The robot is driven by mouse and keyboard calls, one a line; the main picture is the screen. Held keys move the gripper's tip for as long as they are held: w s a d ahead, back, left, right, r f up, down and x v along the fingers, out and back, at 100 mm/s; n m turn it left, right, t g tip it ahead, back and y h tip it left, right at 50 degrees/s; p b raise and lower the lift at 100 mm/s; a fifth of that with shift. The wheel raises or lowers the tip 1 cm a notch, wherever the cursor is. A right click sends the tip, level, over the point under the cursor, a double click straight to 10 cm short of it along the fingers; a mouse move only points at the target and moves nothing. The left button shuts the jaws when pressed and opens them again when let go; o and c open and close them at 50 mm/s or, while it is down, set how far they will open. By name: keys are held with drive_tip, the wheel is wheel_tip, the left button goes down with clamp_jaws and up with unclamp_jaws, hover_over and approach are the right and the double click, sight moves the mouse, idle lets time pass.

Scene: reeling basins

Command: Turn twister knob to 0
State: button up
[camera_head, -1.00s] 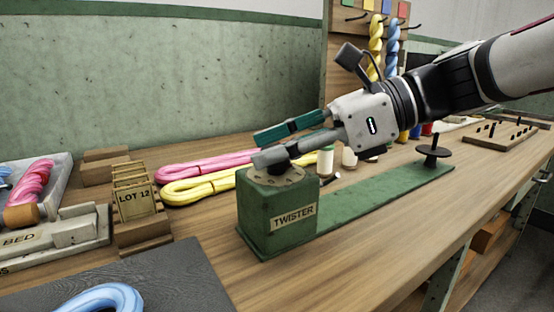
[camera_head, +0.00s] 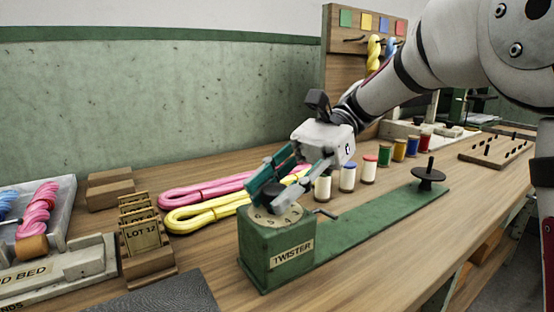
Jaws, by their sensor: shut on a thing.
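The green twister box (camera_head: 262,252) stands on the bench with its label facing the front. A round pale dial (camera_head: 257,217) with dark marks lies on its top. My gripper (camera_head: 268,200) comes in low from the upper right and is shut on the dark knob (camera_head: 267,197) at the dial's centre. The fingers hide much of the knob, and I cannot read which mark it points to. A long green base (camera_head: 375,219) runs right from the box to a dark spindle (camera_head: 428,178). A small crank (camera_head: 325,213) sticks out beside the box.
Pink (camera_head: 205,187) and yellow (camera_head: 205,213) skeins lie behind the box. Several thread spools (camera_head: 369,170) stand in a row behind the base. A LOT 12 card holder (camera_head: 143,238) stands to the left. The front right bench top is clear.

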drive_tip(key=n+g+h+p, duration=0.1)
drive_tip(key=n+h+p, duration=0.1)
drive_tip(key=p, duration=0.2)
drive_tip(key=n+g+h+p, duration=0.2)
drive_tip(key=h+p, duration=0.1)
drive_tip(key=p, duration=0.2)
drive_tip(key=shift+s+a+r+n, duration=0.1)
drive_tip(key=shift+s+r+n, duration=0.1)
drive_tip(key=shift+n, duration=0.2)
drive_tip(key=n+h+p, duration=0.1)
drive_tip(key=p, duration=0.1)
drive_tip(key=shift+f+n+g+h+p, duration=0.1)
drive_tip(key=shift+n+g+h+p, duration=0.2)
drive_tip(key=shift+g+h, duration=0.1)
drive_tip(key=shift+w+f+p, duration=0.1)
drive_tip(key=shift+p, duration=0.25)
drive_tip(key=o, duration=1.2)
drive_tip(key=shift+c, duration=0.2)
drive_tip(key=shift+f+b, duration=0.1)
drive_tip(key=shift+b, duration=0.55)
